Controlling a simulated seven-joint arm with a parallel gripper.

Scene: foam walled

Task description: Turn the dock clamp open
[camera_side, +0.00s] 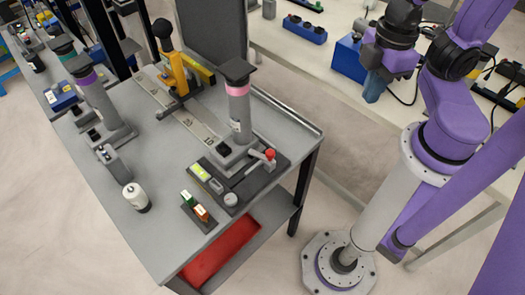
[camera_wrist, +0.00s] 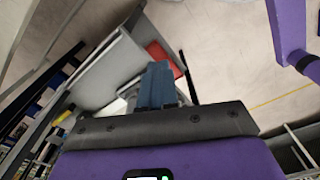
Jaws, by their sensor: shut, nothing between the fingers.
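The dock (camera_side: 235,190) is a dark plate on the grey cart, with a grey post tool (camera_side: 240,110) with a pink band standing upright on it. What looks like the dock clamp is a small grey lever with a red knob (camera_side: 269,155) at the dock's right side; I cannot tell its exact turn angle. My gripper (camera_side: 373,90) is right of the cart and well apart from the dock, its blue fingers shut and empty. The fingers also show in the wrist view (camera_wrist: 158,85); the clamp cannot be made out there.
The grey cart (camera_side: 140,215) also bears a yellow toggle clamp (camera_side: 176,72), a white cylinder (camera_side: 136,196), small green and orange blocks (camera_side: 197,208) and more post tools. A dark panel (camera_side: 212,30) stands behind. A red bin (camera_side: 222,250) sits below. Floor between cart and arm is clear.

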